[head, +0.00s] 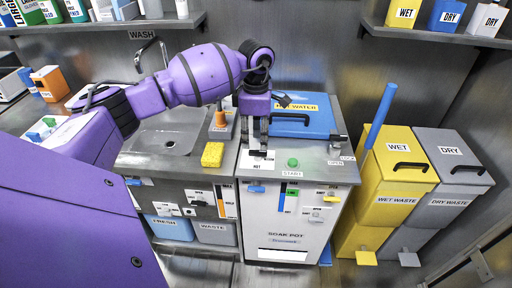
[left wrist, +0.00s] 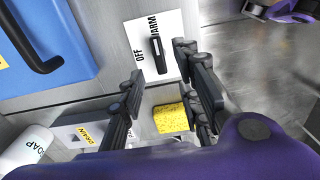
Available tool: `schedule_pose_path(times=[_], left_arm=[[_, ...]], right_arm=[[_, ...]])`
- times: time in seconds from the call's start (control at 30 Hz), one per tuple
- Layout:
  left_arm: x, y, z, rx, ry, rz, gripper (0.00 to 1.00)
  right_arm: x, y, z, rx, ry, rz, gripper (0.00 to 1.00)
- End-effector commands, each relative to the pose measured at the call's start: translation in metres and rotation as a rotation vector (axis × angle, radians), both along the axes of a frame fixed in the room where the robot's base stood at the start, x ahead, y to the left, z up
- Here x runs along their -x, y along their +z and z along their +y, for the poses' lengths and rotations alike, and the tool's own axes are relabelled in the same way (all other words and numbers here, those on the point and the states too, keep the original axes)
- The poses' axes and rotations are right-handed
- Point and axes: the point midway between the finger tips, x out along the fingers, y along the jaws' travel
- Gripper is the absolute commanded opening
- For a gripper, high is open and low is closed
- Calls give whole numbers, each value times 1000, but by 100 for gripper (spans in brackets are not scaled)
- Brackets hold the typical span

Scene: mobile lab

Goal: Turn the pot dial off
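The pot dial (left wrist: 157,52) is a black knob with a pale tip on a white plate marked OFF and WARM. In the left wrist view its pale tip points towards WARM. In the head view the plate (head: 259,165) lies on top of the soak pot (head: 282,222), and the dial is hidden by my gripper. My left gripper (head: 257,145) reaches down over the plate. In the left wrist view the two fingers (left wrist: 160,65) are apart, with the dial seen just beyond and between their tips; contact cannot be told.
A blue hot water lid (head: 302,122) stands behind the dial. A green START button (head: 293,162) sits to its right. A yellow sponge (head: 212,154) lies to the left, beside the sink (head: 165,142). Yellow (head: 400,180) and grey waste bins stand at right.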

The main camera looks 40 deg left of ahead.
Motion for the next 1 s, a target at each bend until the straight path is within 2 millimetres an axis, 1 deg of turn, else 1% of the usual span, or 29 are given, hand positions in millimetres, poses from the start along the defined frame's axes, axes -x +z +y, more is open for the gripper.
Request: schedule_pose_path(times=[0.03, 0.1, 0.3, 0.43, 0.63, 0.67, 0.8, 0.9, 1.0], left_arm=[[1, -9, 0, 2, 1, 3, 31], [1, -21, -1, 2, 1, 2, 31], [0, -43, -1, 3, 1, -1, 31], [0, -48, -1, 2, 1, -1, 31], [0, -49, -1, 2, 1, -1, 31], [0, -49, -1, 2, 1, -1, 30], [0, -49, -1, 3, 1, -2, 12], [0, -49, -1, 3, 1, -2, 0], [0, -49, -1, 3, 1, -2, 0]], right_arm=[[0, 1, 0, 0, 0, 0, 0], [0, 1, 0, -1, -1, 0, 0], [0, 1, 0, -1, -2, 1, 0], [2, 1, 0, 0, -2, 3, 0], [4, 0, -1, -1, -3, 8, 0], [5, 0, -1, -1, -3, 8, 0], [5, 0, -1, -1, -3, 8, 0], [5, 0, -1, -1, -3, 8, 0], [5, 0, 0, -1, -3, 8, 0]])
